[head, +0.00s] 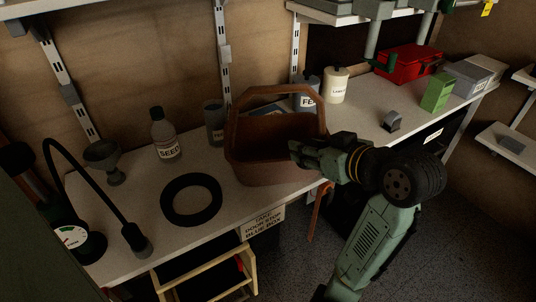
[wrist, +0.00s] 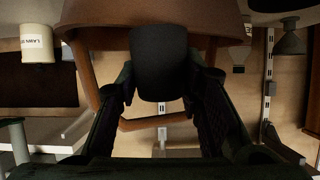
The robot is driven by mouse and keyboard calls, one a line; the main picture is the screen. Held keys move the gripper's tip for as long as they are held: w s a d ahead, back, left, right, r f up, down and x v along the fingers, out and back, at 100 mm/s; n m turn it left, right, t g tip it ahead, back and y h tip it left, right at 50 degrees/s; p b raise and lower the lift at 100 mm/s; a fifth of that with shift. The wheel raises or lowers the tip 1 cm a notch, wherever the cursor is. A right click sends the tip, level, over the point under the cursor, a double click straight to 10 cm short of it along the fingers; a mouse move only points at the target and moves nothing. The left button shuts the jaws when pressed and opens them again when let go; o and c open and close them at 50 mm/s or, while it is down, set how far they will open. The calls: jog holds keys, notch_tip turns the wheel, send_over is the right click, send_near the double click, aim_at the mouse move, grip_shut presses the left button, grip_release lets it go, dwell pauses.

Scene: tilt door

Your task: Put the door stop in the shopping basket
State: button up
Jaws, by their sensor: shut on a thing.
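The shopping basket (head: 262,160) is brown with a tall arched handle and stands upright on the bench, at the middle of the head view. My gripper (head: 304,150) is at the basket's right side, at about rim height. In the wrist view, the gripper (wrist: 160,78) is shut on a dark, rounded block, which looks like the door stop (wrist: 160,52). The basket (wrist: 100,40) appears upside down behind it there. The held block is not clear in the head view. I cannot tell whether it is over the basket's opening or outside the wall.
A black ring (head: 191,223), a seed bottle (head: 166,135) and a lamp (head: 137,240) are left of the basket. A cream canister (head: 336,86), a small grey object (head: 391,121), a green box (head: 437,92) and a red case (head: 408,62) are to the right. A sign (head: 263,225) hangs in front.

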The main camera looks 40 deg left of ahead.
jog(key=w+a+f+p, duration=0.1)
jog(key=a+f+p, duration=0.2)
jog(key=a, duration=1.2)
notch_tip(320, 180, down, 2)
jog(key=shift+a, duration=0.4)
jog(key=shift+f, duration=0.6)
jog(key=o, duration=1.2)
